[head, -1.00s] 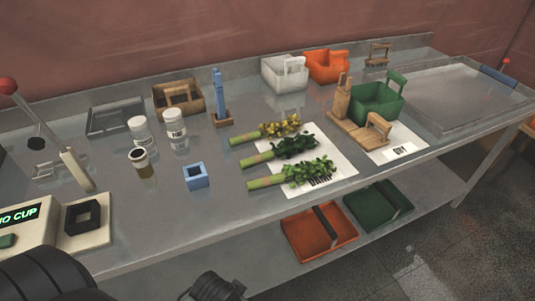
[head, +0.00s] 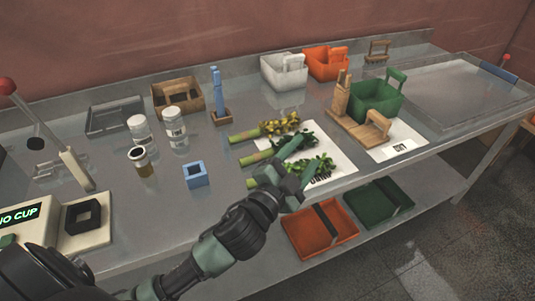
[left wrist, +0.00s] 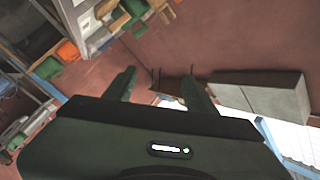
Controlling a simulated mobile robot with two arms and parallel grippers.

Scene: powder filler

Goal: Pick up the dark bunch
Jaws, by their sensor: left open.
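The dark bunch (head: 296,142) is the middle one of three leafy bunches, with dark green leaves and a pale green stem end to the left. It lies on a white printed sheet (head: 338,160) on the metal bench. A yellowish bunch (head: 278,126) lies behind it and a lighter green bunch (head: 318,166) in front. My left gripper (head: 288,174) is over the front bunch, in front of the dark one, and hides part of the front bunch. In the left wrist view its two fingers (left wrist: 158,88) stand apart with nothing between them. My right gripper is not seen.
A blue block (head: 195,175), jars (head: 175,128) and a blue-handled stand (head: 218,97) are left of the bunches. A wooden carrier (head: 358,125) and a green basket (head: 375,102) stand to the right. Orange (head: 318,238) and green trays (head: 378,205) sit on the lower shelf.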

